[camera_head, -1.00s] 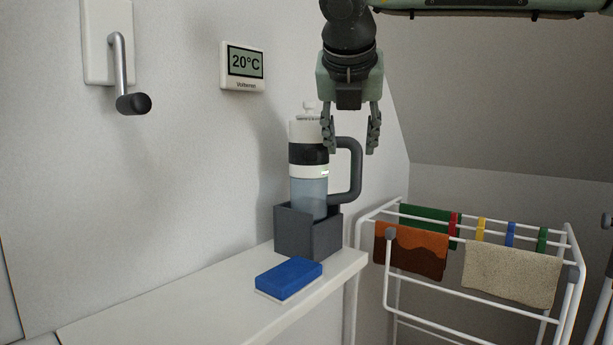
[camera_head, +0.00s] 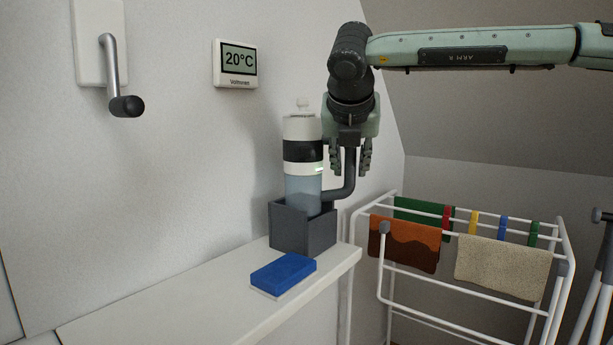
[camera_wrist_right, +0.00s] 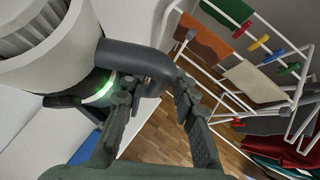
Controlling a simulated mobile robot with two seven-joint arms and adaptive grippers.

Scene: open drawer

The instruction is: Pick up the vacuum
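The vacuum (camera_head: 303,190) is a white, black and translucent blue cylinder with a dark side handle (camera_head: 349,183). It stands upright in a dark grey box holder (camera_head: 304,230) on a white ledge. My right gripper (camera_head: 351,170) is open, pointing down at the vacuum's right side, with its fingers on either side of the handle. In the right wrist view the vacuum's white top (camera_wrist_right: 45,45) is at upper left, and the handle (camera_wrist_right: 140,58) runs just beyond the open fingers (camera_wrist_right: 155,100). Contact cannot be told. My left gripper is not in view.
A blue sponge (camera_head: 284,272) lies on the white ledge (camera_head: 200,310) in front of the holder. A thermostat (camera_head: 236,64) and a crank handle (camera_head: 125,106) are on the wall at left. A drying rack (camera_head: 465,237) with cloths stands at right.

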